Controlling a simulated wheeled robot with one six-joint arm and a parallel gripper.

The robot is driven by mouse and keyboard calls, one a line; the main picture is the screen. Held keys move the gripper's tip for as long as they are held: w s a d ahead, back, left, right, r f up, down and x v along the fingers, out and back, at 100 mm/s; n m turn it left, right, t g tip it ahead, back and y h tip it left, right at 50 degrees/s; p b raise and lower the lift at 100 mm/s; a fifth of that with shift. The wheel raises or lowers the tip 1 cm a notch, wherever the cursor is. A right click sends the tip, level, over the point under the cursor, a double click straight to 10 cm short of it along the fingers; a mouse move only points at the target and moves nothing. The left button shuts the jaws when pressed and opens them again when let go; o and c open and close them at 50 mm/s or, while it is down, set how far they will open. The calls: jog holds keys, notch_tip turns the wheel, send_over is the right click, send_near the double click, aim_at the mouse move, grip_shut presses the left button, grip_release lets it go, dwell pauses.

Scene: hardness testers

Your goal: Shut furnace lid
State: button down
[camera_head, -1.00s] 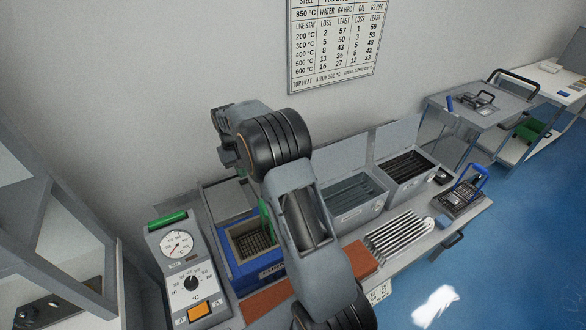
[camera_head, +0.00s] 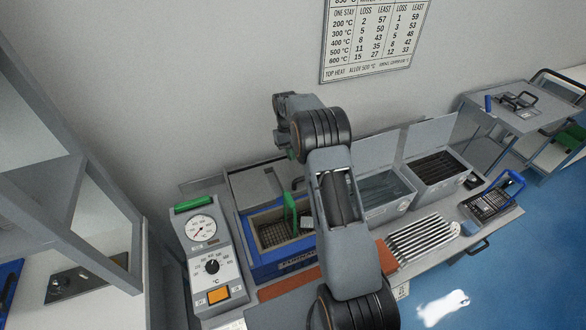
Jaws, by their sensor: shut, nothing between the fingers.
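The furnace (camera_head: 276,268) is a blue box on the bench, left of my arm. Its top is open and shows a dark grid inside a tan rim. The furnace lid (camera_head: 252,188) appears to be the grey panel standing raised behind the opening. A green upright piece (camera_head: 290,212) stands at the opening's right side; I cannot tell what it joins. My gripper (camera_head: 287,142) is at the far end of my arm, above and behind the furnace, apart from the lid. It is shut and empty; its fingertips are mostly hidden.
A control box (camera_head: 207,255) with dial, knob and green bar stands left of the furnace. A red-brown slab (camera_head: 290,282) lies in front.

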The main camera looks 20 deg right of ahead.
jog(key=shift+x, duration=0.9)
jog(key=shift+s+a+f+p, duration=0.1)
jog(key=shift+s+f+p, duration=0.1)
jog(key=shift+s, duration=0.45)
jog(key=shift+s+d+f+p, duration=0.15)
jog(key=shift+s+p, duration=0.1)
jog(key=shift+s, duration=0.4)
jog(key=shift+s+a+f+p, duration=0.15)
jog(key=shift+s+p, duration=0.05)
jog(key=shift+s, duration=0.5)
